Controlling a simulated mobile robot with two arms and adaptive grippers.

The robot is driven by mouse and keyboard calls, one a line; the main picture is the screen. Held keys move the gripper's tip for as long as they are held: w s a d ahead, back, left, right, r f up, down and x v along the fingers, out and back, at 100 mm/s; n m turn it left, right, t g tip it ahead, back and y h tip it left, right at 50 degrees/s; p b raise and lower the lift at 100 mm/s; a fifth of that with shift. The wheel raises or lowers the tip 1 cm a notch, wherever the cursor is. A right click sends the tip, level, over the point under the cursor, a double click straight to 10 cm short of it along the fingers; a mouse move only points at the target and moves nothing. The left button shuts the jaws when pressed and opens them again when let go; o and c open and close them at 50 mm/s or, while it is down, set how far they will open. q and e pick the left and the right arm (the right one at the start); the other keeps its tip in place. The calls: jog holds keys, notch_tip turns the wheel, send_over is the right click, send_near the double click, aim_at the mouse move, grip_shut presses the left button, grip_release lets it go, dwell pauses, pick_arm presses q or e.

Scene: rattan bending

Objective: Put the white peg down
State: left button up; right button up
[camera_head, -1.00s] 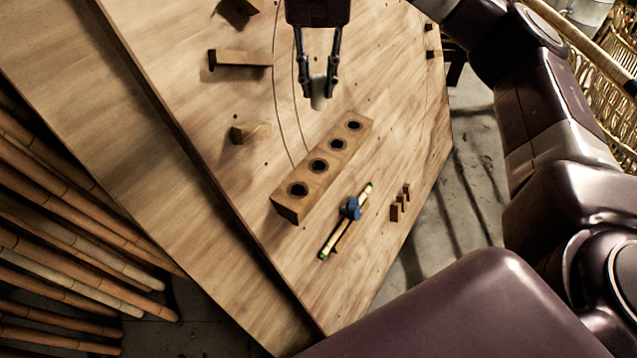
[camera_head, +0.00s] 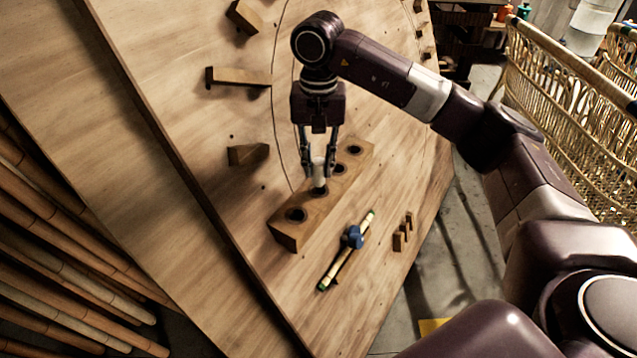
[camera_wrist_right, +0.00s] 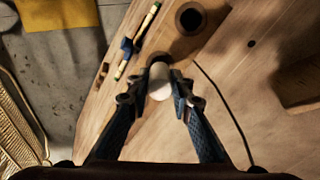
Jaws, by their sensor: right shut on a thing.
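The white peg (camera_head: 319,172) is held upright between the fingers of my right gripper (camera_head: 318,160). The wooden block (camera_head: 290,230) has a row of round holes in its top. The peg's lower end is at the second hole from the near end; I cannot tell how far it is in. In the right wrist view the peg (camera_wrist_right: 159,82) sits between the fingertips of my right gripper (camera_wrist_right: 160,88), and one open hole (camera_wrist_right: 190,18) shows beyond it. My left gripper is not in view.
The block stands on a slanted wooden board (camera_head: 190,120). A thin stick with a blue clip (camera_head: 353,237) lies right of the block. Small wooden pegs (camera_head: 399,240) stand beyond it. Wooden stops (camera_head: 240,77) are on the left. Bamboo poles (camera_head: 60,230) lie at lower left.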

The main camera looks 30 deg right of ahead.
aim_at(318, 180)
jog(key=shift+f, duration=0.55)
pick_arm(q)
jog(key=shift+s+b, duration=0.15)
jog(key=shift+b, duration=0.2)
pick_arm(e)
jog(key=shift+f, duration=1.85)
jog(key=shift+f, duration=0.1)
jog(key=o, duration=1)
jog(key=shift+c, duration=0.2)
jog(key=shift+r, duration=0.2)
notch_tip(318, 180, up, 4)
jog(key=shift+r+p, duration=0.2)
jog(key=shift+p, duration=0.3)
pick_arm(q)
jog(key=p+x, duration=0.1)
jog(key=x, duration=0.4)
pick_arm(e)
notch_tip(318, 180, up, 7)
jog(key=shift+r, duration=0.2)
